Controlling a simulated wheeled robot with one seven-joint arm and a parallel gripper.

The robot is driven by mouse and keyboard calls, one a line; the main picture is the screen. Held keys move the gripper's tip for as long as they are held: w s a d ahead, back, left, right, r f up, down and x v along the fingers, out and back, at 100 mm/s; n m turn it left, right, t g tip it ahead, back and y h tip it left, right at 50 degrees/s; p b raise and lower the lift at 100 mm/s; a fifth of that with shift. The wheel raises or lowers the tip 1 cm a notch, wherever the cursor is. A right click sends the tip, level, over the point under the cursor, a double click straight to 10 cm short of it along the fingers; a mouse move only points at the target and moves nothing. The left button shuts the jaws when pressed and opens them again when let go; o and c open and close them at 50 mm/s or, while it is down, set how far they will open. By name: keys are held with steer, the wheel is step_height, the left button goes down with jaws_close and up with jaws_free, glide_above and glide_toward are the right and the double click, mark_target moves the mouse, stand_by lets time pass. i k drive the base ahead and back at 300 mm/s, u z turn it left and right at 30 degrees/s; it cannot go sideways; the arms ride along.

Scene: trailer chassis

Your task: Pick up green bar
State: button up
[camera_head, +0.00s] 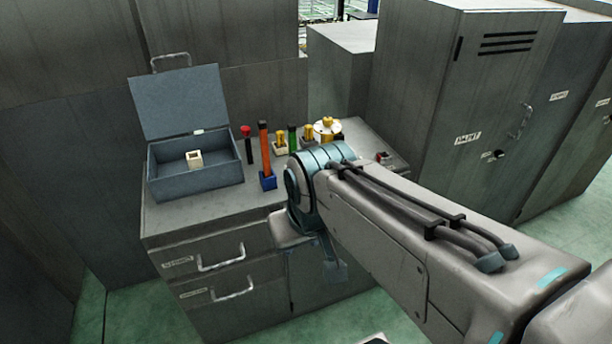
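The green bar (292,138) stands upright on the grey cabinet top, between small yellow pieces. Its lower part is hard to make out among them. My gripper (335,270) hangs in front of the cabinet, below the level of its top and apart from the bar. My arm hides most of the gripper, so its opening and any contents cannot be seen.
An orange bar in a blue base (267,180) and a red-topped black piece (248,145) stand left of the green bar. An open blue-grey box (165,183) holds a pale block (195,159). A yellow-and-white piece (327,128) stands right. Tall lockers (490,110) rise behind right.

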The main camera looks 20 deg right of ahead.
mark_target(292, 129)
steer(key=z, duration=0.75)
steer(key=i, duration=1.25)
steer(key=u, duration=0.7)
